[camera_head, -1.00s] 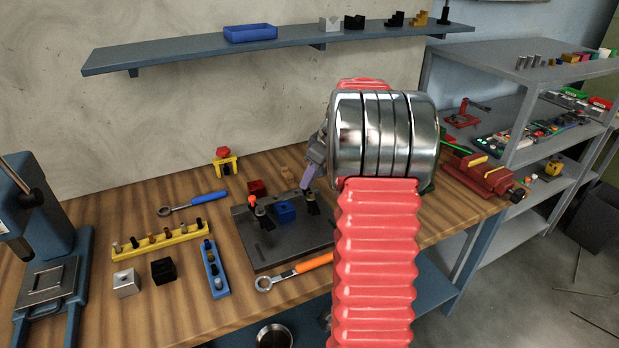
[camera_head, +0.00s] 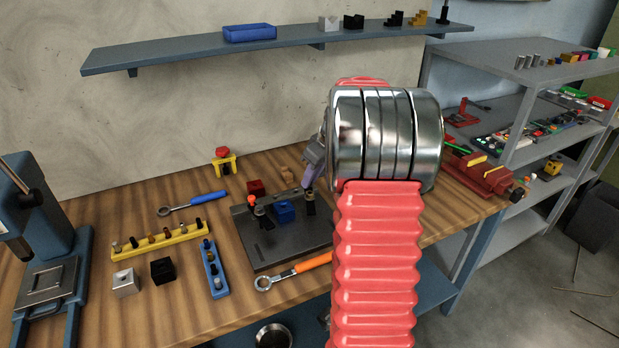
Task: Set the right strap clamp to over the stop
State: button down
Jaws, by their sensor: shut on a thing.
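A dark fixture plate (camera_head: 262,246) lies on the wooden bench, with a blue block (camera_head: 284,211) near its middle. The left strap clamp (camera_head: 261,210), dark with an orange-red knob, stands left of the block. The right strap clamp (camera_head: 311,207) shows as a small dark piece right of the block. My gripper (camera_head: 307,187), grey with purplish fingers, comes down over it from above and is shut on its upper part. The fingers hide the clamp's top, and my red and chrome arm covers the area to the right. I cannot make out the stop or the strap's exact angle.
An orange-handled wrench (camera_head: 300,268) lies along the plate's front edge. A blue rack (camera_head: 215,270) and a yellow rack (camera_head: 158,243) with pegs stand to the left. A dark red block (camera_head: 256,187) and a tan piece (camera_head: 288,174) sit behind the plate.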

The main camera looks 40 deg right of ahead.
jog(key=shift+s+d+m+g+h, duration=0.1)
jog(key=shift+s+m+g+h, duration=0.45)
jog(key=shift+m, duration=1.75)
jog(key=shift+s+d+m+g+h, duration=0.15)
jog(key=shift+s+m+h, duration=0.75)
jog(key=shift+m, duration=1.4)
jog(key=shift+s+m+g+h, duration=0.5)
jog(key=shift+m+h, duration=0.35)
jog(key=shift+m, duration=1.45)
jog(key=shift+s, duration=0.15)
jog(key=c, duration=1.7)
grip_release()
jog(key=shift+o, duration=0.2)
jog(key=v, duration=1.3)
jog(key=shift+r, duration=0.35)
